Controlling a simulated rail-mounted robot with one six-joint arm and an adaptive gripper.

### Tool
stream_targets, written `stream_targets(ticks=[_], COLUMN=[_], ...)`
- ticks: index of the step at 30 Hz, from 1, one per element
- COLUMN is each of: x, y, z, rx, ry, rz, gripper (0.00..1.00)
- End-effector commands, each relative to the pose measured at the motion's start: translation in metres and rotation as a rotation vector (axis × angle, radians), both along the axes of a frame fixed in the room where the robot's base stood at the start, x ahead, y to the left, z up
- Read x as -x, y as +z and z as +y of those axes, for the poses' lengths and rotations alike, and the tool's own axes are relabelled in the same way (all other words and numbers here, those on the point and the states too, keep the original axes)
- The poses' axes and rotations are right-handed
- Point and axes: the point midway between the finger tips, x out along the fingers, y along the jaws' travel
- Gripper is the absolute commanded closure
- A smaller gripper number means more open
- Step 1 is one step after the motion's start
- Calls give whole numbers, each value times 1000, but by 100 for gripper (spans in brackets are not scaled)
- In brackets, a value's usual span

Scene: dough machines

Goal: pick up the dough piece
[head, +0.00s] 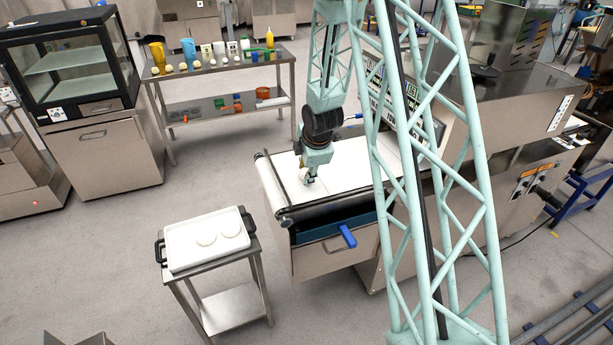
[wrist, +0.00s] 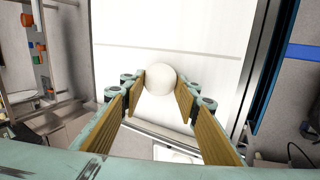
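A round white dough piece (wrist: 160,79) lies on the white conveyor belt (wrist: 205,22) in the wrist view. My gripper (wrist: 160,84) is over the belt with its two wood-coloured finger pads spread on either side of the dough. The fingertips are level with the dough's sides; I cannot tell whether they touch it. In the head view my gripper (head: 310,181) points down at the belt's near left end, and the dough there is mostly hidden by it.
A white tray (head: 180,262) with two flat dough pieces (head: 217,233) stands on a small steel cart (head: 232,305) in front of the belt. A blue-handled drawer (head: 325,257) is under the belt. A steel table (head: 215,76) with bottles and small items stands behind left.

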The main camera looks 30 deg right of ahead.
Motion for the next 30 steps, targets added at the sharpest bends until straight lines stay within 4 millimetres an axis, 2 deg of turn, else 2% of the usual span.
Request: stream_targets(ticks=[5,10,22,30], x=[0,0,0,-1], y=[0,0,4,22], z=[0,0,0,0], rx=[0,0,0,1], ry=[0,0,0,1], rz=[0,0,0,-2], gripper=[72,86,86,86])
